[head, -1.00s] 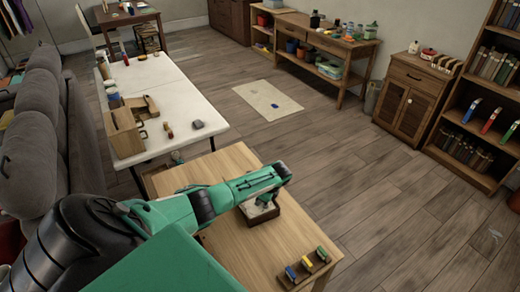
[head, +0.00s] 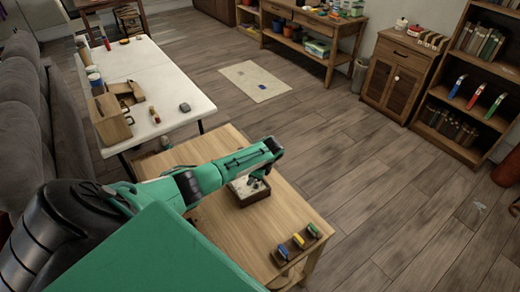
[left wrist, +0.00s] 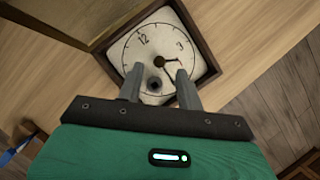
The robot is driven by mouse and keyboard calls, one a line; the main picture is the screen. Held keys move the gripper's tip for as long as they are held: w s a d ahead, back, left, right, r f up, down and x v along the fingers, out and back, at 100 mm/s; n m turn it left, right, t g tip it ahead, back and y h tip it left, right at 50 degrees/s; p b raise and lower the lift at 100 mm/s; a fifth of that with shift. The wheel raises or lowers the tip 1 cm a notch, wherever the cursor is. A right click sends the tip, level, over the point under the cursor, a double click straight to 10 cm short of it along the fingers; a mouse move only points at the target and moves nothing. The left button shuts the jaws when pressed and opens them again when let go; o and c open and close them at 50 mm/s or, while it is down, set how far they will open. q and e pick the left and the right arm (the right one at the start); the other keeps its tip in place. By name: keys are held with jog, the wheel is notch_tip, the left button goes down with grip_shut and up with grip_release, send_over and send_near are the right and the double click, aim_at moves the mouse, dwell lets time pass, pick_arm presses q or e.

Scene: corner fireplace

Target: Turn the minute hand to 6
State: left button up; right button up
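The square clock (head: 241,190) lies face up in a dark frame on the wooden table. Its cream face shows in the left wrist view (left wrist: 150,45), with 12 at upper left and 3 at upper right. Dark hands meet at its centre; one short mark points right and a thin one points lower right, near the right finger. A dark round knob (left wrist: 155,85) lies below the centre, between my fingers. My left gripper (left wrist: 159,73) is open above the face, fingers apart around the knob without visible contact. In the head view my left gripper (head: 260,176) is over the clock. My right gripper is out of view.
The wooden table (head: 222,228) also holds a small rack (head: 297,248) with coloured pieces at its front right. A white table (head: 150,75) with loose items stands behind, beside a grey sofa (head: 22,110). Open floor lies to the right.

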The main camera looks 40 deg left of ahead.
pick_arm(q)
jog(key=b+v, duration=0.1)
jog(key=v, duration=1)
jog(key=shift+b, duration=0.3)
jog(key=shift+s+f, duration=0.1)
